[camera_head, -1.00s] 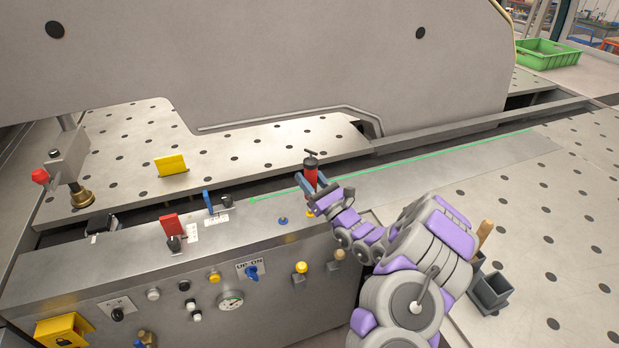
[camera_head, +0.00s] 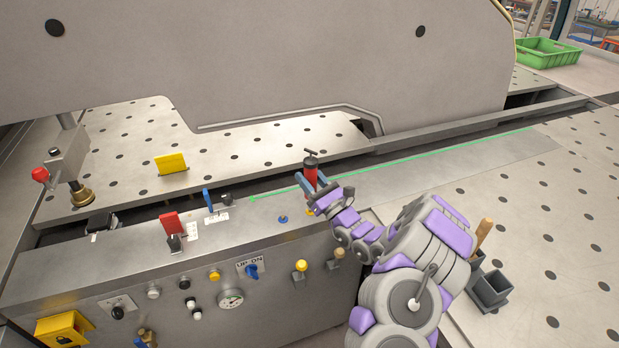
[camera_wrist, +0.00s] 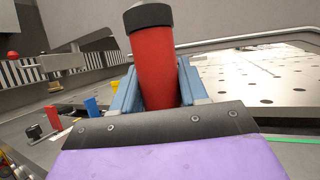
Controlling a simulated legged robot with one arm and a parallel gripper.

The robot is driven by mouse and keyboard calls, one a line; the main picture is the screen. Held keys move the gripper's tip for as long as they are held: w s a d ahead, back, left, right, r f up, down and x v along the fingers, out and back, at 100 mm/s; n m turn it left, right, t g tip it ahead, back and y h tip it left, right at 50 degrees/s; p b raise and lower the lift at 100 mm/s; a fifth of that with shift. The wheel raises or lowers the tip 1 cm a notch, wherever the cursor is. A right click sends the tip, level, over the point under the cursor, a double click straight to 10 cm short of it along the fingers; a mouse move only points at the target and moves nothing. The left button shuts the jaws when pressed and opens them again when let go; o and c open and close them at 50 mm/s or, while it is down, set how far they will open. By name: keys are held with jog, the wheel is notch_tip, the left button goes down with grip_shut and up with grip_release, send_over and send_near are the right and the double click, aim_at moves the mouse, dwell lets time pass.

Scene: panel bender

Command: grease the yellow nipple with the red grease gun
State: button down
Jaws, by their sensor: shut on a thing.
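My gripper (camera_head: 314,189) is shut on the red grease gun (camera_head: 311,174), its blue fingers on both sides of the barrel. The gun stands upright, with its black cap and T-handle on top. In the wrist view the red barrel (camera_wrist: 158,70) fills the space between the blue fingers. A small yellow nipple (camera_head: 309,213) shows just below the gripper on the machine's front ledge. The gun's lower end is hidden by the gripper, so I cannot tell whether it touches the nipple. A blue nipple (camera_head: 283,219) sits just left of it.
Red (camera_head: 171,223), blue (camera_head: 207,198) and yellow (camera_head: 170,164) upright tabs stand to the left. Knobs and a gauge (camera_head: 230,299) line the front panel. A dark holder (camera_head: 490,290) and a wooden handle (camera_head: 482,234) are at right. The perforated table (camera_head: 550,210) is mostly clear.

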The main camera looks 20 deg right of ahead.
aim_at(316, 165)
jog(key=shift+r+p, duration=1.55)
jog(key=shift+r, duration=1.95)
jog(key=shift+f, duration=0.1)
jog(key=shift+f+b, duration=0.8)
jog(key=shift+f, duration=2.65)
jog(key=shift+r+p, duration=0.95)
jog(key=shift+r, duration=2.6)
